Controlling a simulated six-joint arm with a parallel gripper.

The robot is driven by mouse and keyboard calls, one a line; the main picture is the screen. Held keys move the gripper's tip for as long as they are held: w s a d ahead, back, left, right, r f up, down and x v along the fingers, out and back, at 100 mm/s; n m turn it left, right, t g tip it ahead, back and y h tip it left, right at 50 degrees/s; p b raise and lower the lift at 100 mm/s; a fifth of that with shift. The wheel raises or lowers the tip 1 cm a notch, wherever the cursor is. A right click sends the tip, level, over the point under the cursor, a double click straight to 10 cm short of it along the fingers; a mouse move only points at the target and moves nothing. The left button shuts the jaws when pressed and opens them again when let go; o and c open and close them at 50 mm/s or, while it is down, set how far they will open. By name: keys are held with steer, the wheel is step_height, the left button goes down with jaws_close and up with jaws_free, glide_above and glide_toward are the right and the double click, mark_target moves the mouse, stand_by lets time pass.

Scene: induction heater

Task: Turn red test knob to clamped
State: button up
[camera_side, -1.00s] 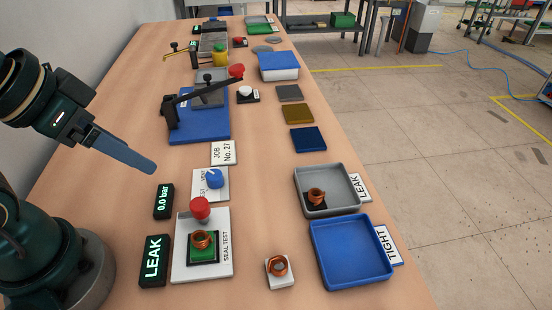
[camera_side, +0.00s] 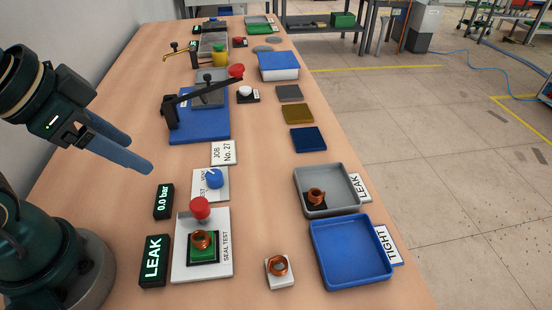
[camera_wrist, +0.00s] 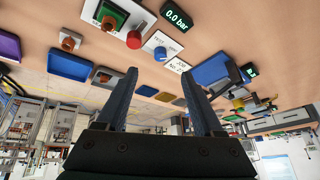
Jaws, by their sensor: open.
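The red test knob (camera_side: 200,207) stands on the white seal test plate (camera_side: 222,262) at the lower left of the side view, behind a green pad (camera_side: 203,251). A copper ring-like part (camera_side: 203,239) sits on the pad. The red knob also shows near the top of the wrist view (camera_wrist: 134,40). My gripper (camera_side: 140,154) is open and empty, above the table's left side, up and left of the knob and touching nothing. In the wrist view its two fingers (camera_wrist: 158,92) are spread apart. Which setting the knob points to cannot be told.
Displays read LEAK (camera_side: 153,260) and 0.0 bar (camera_side: 163,201). A blue knob (camera_side: 214,178) stands behind the red one. Another copper part (camera_side: 278,266) rests on a small white block. A grey tray (camera_side: 345,211) and blue tray (camera_side: 376,281) lie right. A blue lever fixture (camera_side: 212,127) stands behind.

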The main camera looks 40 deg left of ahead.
steer(key=m, duration=0.2)
steer(key=m+g, duration=0.5)
steer(key=m, duration=0.9)
glide_above(198, 204)
steer(key=f, duration=0.6)
steer(key=shift+w+a, duration=0.15)
steer(key=shift+w, duration=0.1)
steer(key=shift+s+f+g, duration=0.2)
steer(key=shift+f+g, duration=0.2)
steer(key=shift+f, duration=2.6)
jaws_close()
